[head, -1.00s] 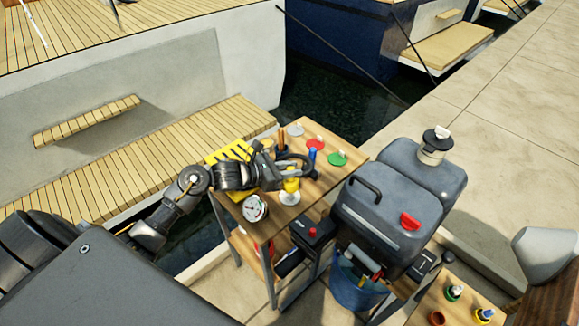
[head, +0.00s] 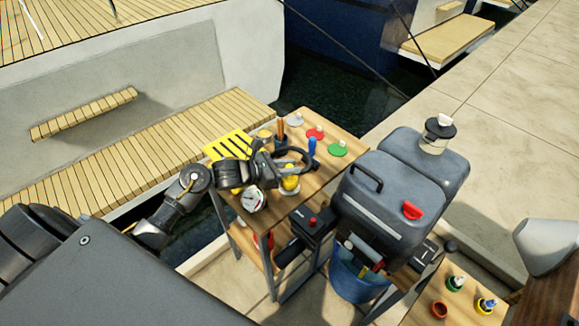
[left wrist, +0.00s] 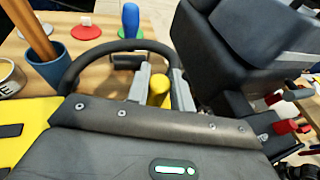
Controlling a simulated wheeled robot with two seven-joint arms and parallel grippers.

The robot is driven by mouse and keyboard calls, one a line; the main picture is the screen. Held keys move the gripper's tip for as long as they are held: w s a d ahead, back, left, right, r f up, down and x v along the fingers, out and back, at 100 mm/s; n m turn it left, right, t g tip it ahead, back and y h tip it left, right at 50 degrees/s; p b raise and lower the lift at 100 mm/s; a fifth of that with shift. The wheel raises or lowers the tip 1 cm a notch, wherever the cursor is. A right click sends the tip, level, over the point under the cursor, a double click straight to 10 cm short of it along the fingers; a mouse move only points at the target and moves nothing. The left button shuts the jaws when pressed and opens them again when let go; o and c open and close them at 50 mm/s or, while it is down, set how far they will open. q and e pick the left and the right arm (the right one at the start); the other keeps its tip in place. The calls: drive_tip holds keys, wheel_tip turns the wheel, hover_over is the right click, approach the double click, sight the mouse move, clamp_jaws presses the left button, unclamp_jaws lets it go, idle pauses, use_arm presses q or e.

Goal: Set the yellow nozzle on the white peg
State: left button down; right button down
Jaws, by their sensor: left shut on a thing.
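My left gripper (head: 282,172) is over the near part of the small wooden table (head: 317,187). It is shut on the yellow nozzle (head: 290,183). The nozzle also shows between the two grey fingers in the left wrist view (left wrist: 159,92). My right gripper is not in view.
Grey (head: 295,119), red (head: 314,135) and green (head: 337,150) discs with small pale pegs stand at the table's back. A yellow slotted block (head: 228,147) and round gauge (head: 252,200) are to the left; a dark jerrycan (head: 388,205) is right.

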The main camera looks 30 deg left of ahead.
use_arm(q)
drive_tip(key=shift+b, duration=0.45)
idle(0.6)
drive_tip(key=shift+b, duration=0.4)
drive_tip(key=shift+f, duration=0.15)
idle(0.5)
drive_tip(key=shift+r, duration=0.3)
drive_tip(key=shift+r, duration=0.55)
drive_tip(key=shift+b, duration=0.4)
idle(0.6)
drive_tip(key=shift+f+b, duration=0.8)
drive_tip(key=shift+b, duration=0.15)
idle(0.3)
drive_tip(key=shift+r, duration=0.3)
